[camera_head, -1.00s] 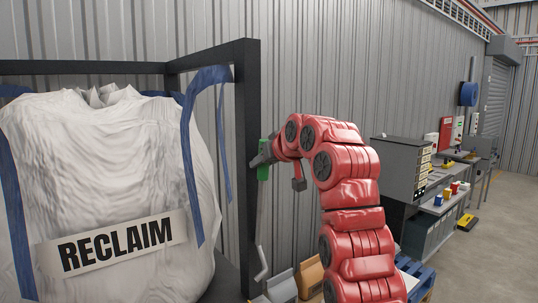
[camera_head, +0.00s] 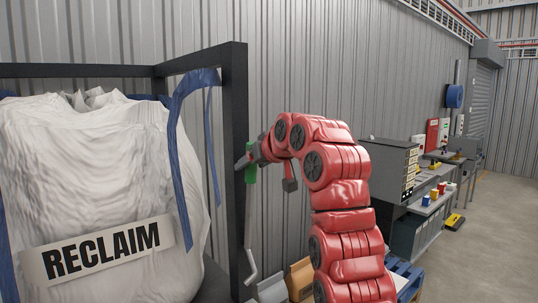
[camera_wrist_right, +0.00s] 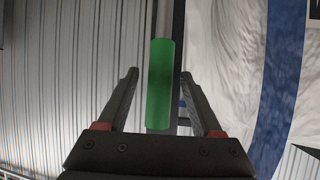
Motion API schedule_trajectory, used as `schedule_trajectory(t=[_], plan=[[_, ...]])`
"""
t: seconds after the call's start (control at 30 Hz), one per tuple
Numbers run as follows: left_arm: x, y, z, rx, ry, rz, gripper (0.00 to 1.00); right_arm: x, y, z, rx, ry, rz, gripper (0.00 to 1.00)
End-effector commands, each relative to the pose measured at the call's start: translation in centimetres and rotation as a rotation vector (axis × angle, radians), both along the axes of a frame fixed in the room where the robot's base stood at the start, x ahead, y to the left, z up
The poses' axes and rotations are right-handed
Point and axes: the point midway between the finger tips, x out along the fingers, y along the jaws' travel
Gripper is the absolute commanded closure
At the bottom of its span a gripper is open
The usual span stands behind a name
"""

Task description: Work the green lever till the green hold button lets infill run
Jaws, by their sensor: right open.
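The green lever grip (camera_head: 251,163) sits at the top of a grey lever rod (camera_head: 248,222) beside the dark frame post. My right gripper (camera_head: 244,161) is at the green grip in the head view. In the right wrist view the green grip (camera_wrist_right: 160,84) stands upright between the two open fingers of my right gripper (camera_wrist_right: 160,82), with a gap on each side. The green hold button does not show in these frames. My left gripper is not in view.
A white bag marked RECLAIM (camera_head: 90,190) hangs by blue straps in a dark frame (camera_head: 236,110) at left. A grey cabinet (camera_head: 388,168) and workbench stand at right. A blue pallet (camera_head: 407,274) lies low beside my arm. Open floor (camera_head: 490,230) is at far right.

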Motion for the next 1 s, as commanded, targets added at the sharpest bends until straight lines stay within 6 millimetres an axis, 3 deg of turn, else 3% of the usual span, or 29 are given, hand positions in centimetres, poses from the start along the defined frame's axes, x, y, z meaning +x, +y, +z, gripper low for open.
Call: schedule_trajectory(t=[0.2, 0.4, 1.0], plan=[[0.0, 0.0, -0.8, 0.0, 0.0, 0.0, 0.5, -3.9, -2.0, 2.3, 0.0, -0.009, -0.003, 0.33], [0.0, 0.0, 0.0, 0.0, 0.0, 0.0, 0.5, -8.3, -4.2, 5.3, 0.0, -0.009, -0.005, 0.33], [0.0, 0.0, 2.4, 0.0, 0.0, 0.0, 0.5, -11.6, -5.9, 7.2, 0.0, -0.003, -0.005, 0.33]])
